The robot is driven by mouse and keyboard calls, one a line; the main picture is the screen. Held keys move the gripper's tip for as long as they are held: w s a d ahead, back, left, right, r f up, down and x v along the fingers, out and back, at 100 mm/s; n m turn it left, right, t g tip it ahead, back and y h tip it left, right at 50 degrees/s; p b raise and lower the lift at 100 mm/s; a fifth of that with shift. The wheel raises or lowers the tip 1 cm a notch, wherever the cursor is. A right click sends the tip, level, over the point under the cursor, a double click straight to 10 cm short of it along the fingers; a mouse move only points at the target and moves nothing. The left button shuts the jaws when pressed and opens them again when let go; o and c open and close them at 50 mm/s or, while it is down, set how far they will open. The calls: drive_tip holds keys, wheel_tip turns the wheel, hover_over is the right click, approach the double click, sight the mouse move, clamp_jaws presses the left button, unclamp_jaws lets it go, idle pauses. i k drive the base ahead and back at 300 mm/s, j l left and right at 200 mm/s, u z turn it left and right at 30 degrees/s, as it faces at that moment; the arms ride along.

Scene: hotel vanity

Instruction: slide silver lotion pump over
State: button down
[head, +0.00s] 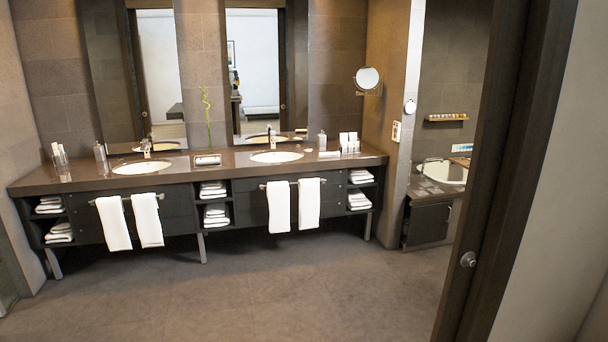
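Two small pump bottles stand upright on the long brown vanity counter (225,169). One greyish pump bottle (100,152) is at the left, beside the left sink (141,168). The other, a pale silver-grey pump bottle (322,142), is at the right, beyond the right sink (277,157). Both are small and far off, so I cannot tell which is the silver lotion pump. My gripper is not in view.
Several white items (349,142) stand right of the right bottle, and glasses (59,154) stand at the far left. White towels (114,224) hang in front. The floor (230,290) before the vanity is clear. A dark door frame (490,180) stands at the right.

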sight(321, 138)
drive_tip(key=i+u, duration=0.2)
drive_tip(key=i, duration=0.9)
drive_tip(key=i+u, duration=0.15)
drive_tip(key=i, duration=0.75)
drive_tip(key=i+u, duration=0.2)
drive_tip(key=i, duration=0.65)
drive_tip(key=i+l+z, duration=0.15)
drive_tip(key=i+z, duration=0.2)
drive_tip(key=i, duration=0.25)
drive_tip(key=i+z, duration=0.4)
drive_tip(key=i, duration=0.25)
drive_tip(key=i+j+z, duration=0.35)
drive_tip(key=i, duration=0.25)
drive_tip(key=i+l, duration=0.15)
drive_tip(key=i, duration=0.8)
drive_tip(key=i+l, duration=0.2)
drive_tip(key=i, duration=0.75)
drive_tip(key=u, duration=1.55)
